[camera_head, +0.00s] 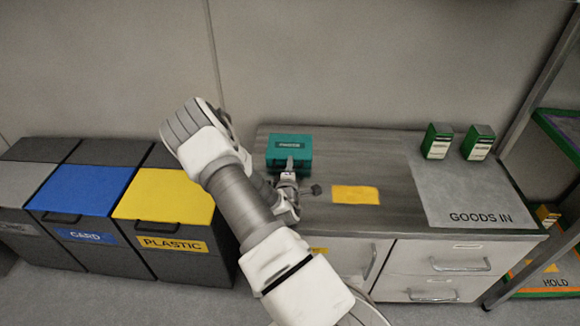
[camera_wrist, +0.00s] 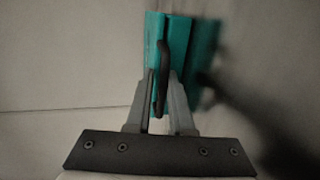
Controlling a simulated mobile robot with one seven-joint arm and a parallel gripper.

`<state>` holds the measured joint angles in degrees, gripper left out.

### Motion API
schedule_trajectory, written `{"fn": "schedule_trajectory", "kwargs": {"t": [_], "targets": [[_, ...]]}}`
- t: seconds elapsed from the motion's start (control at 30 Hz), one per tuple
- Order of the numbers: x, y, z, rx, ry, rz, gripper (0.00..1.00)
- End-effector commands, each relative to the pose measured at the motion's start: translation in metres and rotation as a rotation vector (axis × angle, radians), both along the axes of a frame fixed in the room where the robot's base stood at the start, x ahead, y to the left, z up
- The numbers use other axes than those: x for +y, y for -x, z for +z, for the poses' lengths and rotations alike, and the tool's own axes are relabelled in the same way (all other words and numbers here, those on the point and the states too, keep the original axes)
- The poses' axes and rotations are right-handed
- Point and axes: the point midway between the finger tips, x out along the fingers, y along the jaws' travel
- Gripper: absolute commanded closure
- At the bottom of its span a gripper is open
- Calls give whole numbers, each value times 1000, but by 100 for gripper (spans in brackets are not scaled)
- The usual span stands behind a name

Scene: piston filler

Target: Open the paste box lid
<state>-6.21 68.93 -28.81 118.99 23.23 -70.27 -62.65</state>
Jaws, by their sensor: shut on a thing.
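The teal paste box (camera_head: 302,144) stands on the counter toward its back left, with a label on it. Its lid looks closed in the head view, though my gripper hides part of the front. In the wrist view the teal box (camera_wrist: 178,30) shows beyond my gripper (camera_wrist: 162,90). A dark handle (camera_wrist: 162,60) runs between the two grey fingers, which are shut on it. In the head view my gripper (camera_head: 290,164) is at the front of the box, with my arm reaching in from below.
A yellow card (camera_head: 356,194) lies on the counter (camera_head: 385,160) right of my gripper. Two green-and-white cartons (camera_head: 438,141) (camera_head: 478,142) stand at the back of the grey GOODS IN area (camera_head: 465,195). Bins with blue (camera_head: 85,188) and yellow (camera_head: 165,194) lids stand left. A rack (camera_head: 545,120) stands right.

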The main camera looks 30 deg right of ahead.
Motion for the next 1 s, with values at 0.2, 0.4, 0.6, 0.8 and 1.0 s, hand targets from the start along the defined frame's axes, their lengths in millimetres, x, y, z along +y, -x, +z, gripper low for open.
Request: {"fn": "schedule_trajectory", "kwargs": {"t": [0.2,0.4,0.6,0.8,1.0], "targets": [[3,4,-9,22,-11,1,100],[3,4,-9,23,-11,1,100],[4,4,-5,34,-21,1,100],[4,4,-3,46,-30,2,100],[3,3,4,63,-43,1,100]]}}
